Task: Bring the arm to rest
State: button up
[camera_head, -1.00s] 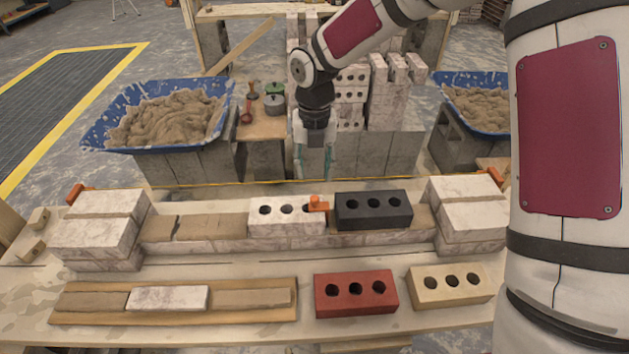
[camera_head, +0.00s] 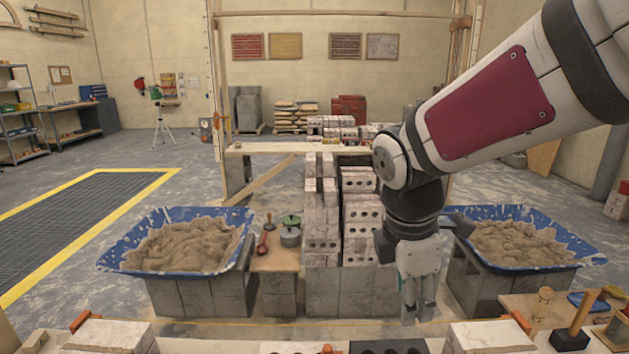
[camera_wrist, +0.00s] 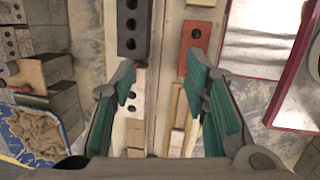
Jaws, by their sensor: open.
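My gripper (camera_head: 419,290) hangs pointing down in the head view, above the floor gap between the brick stacks and the front bench, near the right mortar tub. In the wrist view, my gripper (camera_wrist: 163,85) has its two green-padded fingers spread wide with nothing between them. Below and beyond the fingers lie a dark grey three-hole brick (camera_wrist: 132,25) and a red three-hole brick (camera_wrist: 195,45) on the bench. The dark brick's top edge (camera_head: 388,347) also shows at the bottom of the head view.
Two blue tubs of mortar stand left (camera_head: 185,245) and right (camera_head: 525,240) on grey blocks. Stacked bricks (camera_head: 360,215) stand behind my gripper. Wooden-handled tools (camera_head: 575,330) are at the right front. Open floor lies at the left.

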jog(key=s+d+r+m+t+y, duration=0.1)
jog(key=s+d+r+m, duration=0.1)
jog(key=s+m, duration=0.7)
jog(key=s+d+r+m+t+p, duration=0.1)
jog(key=s+d+r+m, duration=0.1)
jog(key=s+m, duration=0.7)
jog(key=shift+d+r+m+y+p, duration=0.3)
jog(key=shift+d+r+m+y, duration=0.1)
jog(key=shift+r, duration=0.25)
